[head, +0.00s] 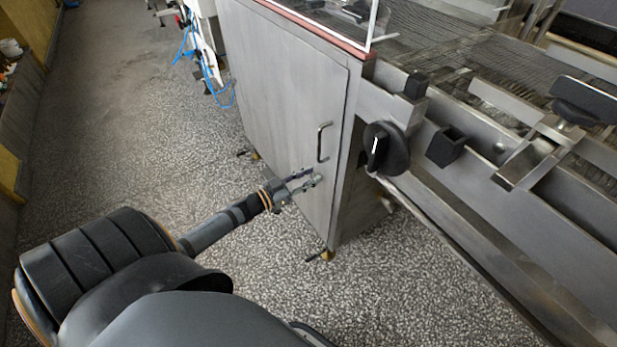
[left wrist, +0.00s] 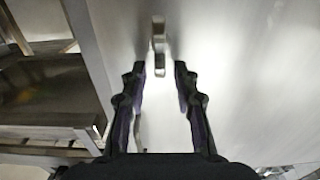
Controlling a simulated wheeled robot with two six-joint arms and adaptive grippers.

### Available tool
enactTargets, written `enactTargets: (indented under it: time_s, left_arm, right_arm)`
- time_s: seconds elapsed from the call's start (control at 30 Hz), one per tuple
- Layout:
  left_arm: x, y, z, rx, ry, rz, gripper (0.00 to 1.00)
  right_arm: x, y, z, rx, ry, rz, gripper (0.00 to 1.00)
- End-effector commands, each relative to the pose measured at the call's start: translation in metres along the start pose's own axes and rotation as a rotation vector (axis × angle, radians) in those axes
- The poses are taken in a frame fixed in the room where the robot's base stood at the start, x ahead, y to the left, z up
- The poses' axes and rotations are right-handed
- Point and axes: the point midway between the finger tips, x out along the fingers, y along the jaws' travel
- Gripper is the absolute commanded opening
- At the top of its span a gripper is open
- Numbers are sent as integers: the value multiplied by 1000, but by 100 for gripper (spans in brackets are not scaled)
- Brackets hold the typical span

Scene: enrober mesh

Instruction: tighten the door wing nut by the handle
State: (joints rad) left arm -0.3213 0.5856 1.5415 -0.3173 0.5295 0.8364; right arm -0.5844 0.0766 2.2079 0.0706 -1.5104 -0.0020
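The grey cabinet door (head: 292,105) has an upright bar handle (head: 323,142) near its right edge. My left gripper (head: 313,176) is just below the handle, pointing at the door. In the left wrist view its two dark fingers (left wrist: 159,68) are open and apart, with nothing between their tips. My right gripper is not in view.
A black rotary knob (head: 386,148) sticks out right of the door, on the conveyor frame (head: 470,215). The mesh belt (head: 430,40) runs above it. Speckled floor (head: 130,130) lies clear left of the cabinet. Blue hoses (head: 208,70) hang behind.

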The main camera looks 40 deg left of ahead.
Motion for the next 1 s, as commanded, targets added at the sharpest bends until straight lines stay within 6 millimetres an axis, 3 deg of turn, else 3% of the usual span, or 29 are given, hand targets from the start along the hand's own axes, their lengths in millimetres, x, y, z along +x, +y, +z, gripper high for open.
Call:
enactTargets:
  time_s: [0.03, 0.2, 0.63, 1.0]
  left_arm:
    - [0, 0, 0, 0, 0, 0, 19]
    - [0, 0, 0, 0, 0, 0, 0]
    - [0, 1, -1, 45, 0, 0, 0]
    - [0, 9, -1, 317, 1, 0, 0]
  right_arm:
    - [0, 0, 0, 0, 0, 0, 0]
    - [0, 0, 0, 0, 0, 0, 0]
    - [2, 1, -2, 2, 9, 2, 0]
    - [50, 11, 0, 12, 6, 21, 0]
